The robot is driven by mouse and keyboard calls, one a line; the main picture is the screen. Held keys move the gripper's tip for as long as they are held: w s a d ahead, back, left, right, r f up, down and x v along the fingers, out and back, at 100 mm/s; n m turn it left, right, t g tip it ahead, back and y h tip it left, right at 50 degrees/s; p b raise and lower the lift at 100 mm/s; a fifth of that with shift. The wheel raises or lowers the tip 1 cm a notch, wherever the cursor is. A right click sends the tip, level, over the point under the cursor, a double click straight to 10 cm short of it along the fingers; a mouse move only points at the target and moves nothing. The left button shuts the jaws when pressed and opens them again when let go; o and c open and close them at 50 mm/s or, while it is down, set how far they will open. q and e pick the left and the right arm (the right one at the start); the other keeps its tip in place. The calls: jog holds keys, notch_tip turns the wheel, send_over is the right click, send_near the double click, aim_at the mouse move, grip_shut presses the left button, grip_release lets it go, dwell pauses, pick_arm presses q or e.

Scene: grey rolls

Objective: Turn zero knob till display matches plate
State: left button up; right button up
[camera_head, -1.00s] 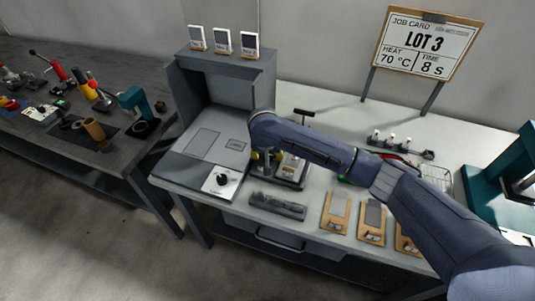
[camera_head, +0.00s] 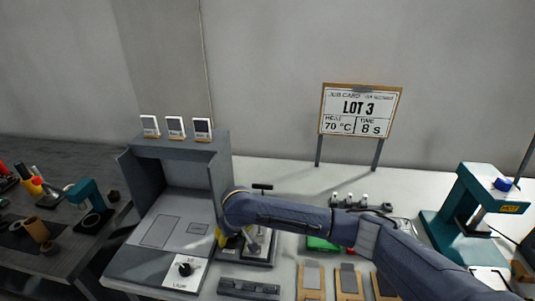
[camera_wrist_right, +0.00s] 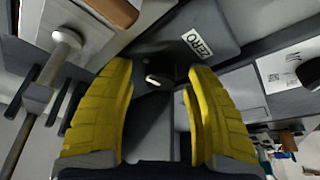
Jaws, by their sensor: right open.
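In the right wrist view a small dark round knob (camera_wrist_right: 157,76) sits beside a printed ZERO label (camera_wrist_right: 196,42) on a grey housing. My right gripper (camera_wrist_right: 160,82) has its two yellow fingers apart, one on each side of that knob; I cannot tell whether either touches it. In the head view the right gripper (camera_head: 232,240) hangs low over the grey-based device (camera_head: 255,254), partly hidden by my arm. The zero knob is hidden there. I cannot make out a display or its plate reading. My left gripper is not in view.
A grey booth (camera_head: 180,190) stands left, with a black knob (camera_head: 184,269) on a white panel at its front. A dark slotted block (camera_head: 248,288) and wooden boards (camera_head: 311,280) lie in front. A job card (camera_head: 359,111) stands behind, a teal press (camera_head: 470,205) right.

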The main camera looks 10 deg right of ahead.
jog(key=n+y, duration=0.1)
jog(key=n, duration=0.2)
jog(key=n+g+y, duration=0.1)
jog(key=n, duration=0.3)
jog(key=shift+g, duration=0.3)
jog(key=n+g, duration=0.1)
jog(key=n, duration=0.3)
jog(key=shift+g+y, duration=0.4)
jog(key=shift+r+n, duration=0.15)
jog(key=shift+n, duration=0.75)
jog(key=w+v, duration=0.1)
jog(key=v, duration=1.6)
jog(key=w+d+r+m+t+h, duration=0.1)
jog(key=w+d+r+m+t, duration=0.4)
jog(key=w+d+r, duration=0.2)
jog(key=shift+w+d+r+m, duration=0.3)
jog(key=shift+w+r, duration=0.6)
jog(key=shift+r, duration=0.5)
